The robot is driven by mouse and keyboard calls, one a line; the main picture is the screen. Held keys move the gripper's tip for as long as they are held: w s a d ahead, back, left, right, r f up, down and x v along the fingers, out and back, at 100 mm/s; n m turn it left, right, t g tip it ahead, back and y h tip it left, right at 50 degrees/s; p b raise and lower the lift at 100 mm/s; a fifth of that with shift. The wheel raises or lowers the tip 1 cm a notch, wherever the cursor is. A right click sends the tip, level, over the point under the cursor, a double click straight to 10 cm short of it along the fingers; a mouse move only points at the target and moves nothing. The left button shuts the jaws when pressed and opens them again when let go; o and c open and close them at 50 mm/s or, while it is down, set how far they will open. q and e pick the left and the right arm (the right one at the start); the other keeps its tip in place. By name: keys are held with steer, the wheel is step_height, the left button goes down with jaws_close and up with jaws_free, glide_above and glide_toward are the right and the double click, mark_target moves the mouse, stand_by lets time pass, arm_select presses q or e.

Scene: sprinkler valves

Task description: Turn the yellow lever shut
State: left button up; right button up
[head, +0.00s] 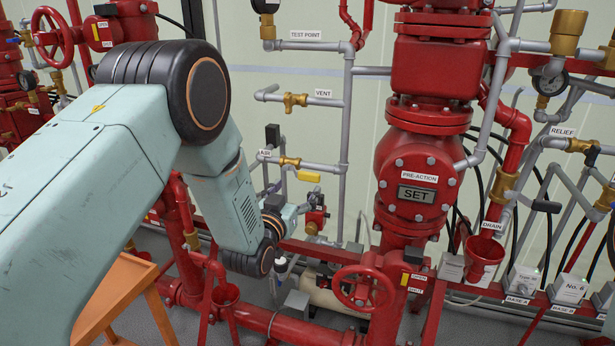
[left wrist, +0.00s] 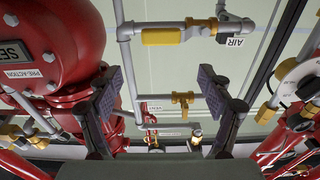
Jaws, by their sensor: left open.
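The yellow lever (head: 308,177) sits on the thin grey pipe labelled AIR, beside a brass valve body (head: 290,162). It lies roughly along the pipe. In the left wrist view the lever (left wrist: 162,37) shows beyond the fingertips, near the top and centre. My left gripper (left wrist: 160,88) is open, its two dark fingers wide apart with nothing between them, and the lever is apart from them. In the head view my left wrist is low, just below the lever, and the fingers are hard to make out. My right gripper is in neither view.
The AIR label (head: 265,153) is left of the lever. The VENT valve (head: 295,102) is above it. A large red pre-action valve (head: 415,185) stands to the right, and a red handwheel (head: 363,288) is lower down. A grey vertical pipe (head: 346,130) runs close by.

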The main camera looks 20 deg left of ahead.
mark_target(308, 175)
arm_select(q)
steer(key=w, duration=0.5)
steer(key=shift+f, duration=0.25)
steer(key=shift+w+r, duration=0.15)
steer(key=shift+w, duration=1.15)
steer(key=shift+s+d, duration=0.1)
steer(key=shift+c, duration=0.9)
steer(key=c, duration=0.4)
steer(key=shift+s+f, duration=0.1)
steer(key=shift+f, duration=0.1)
jaws_close()
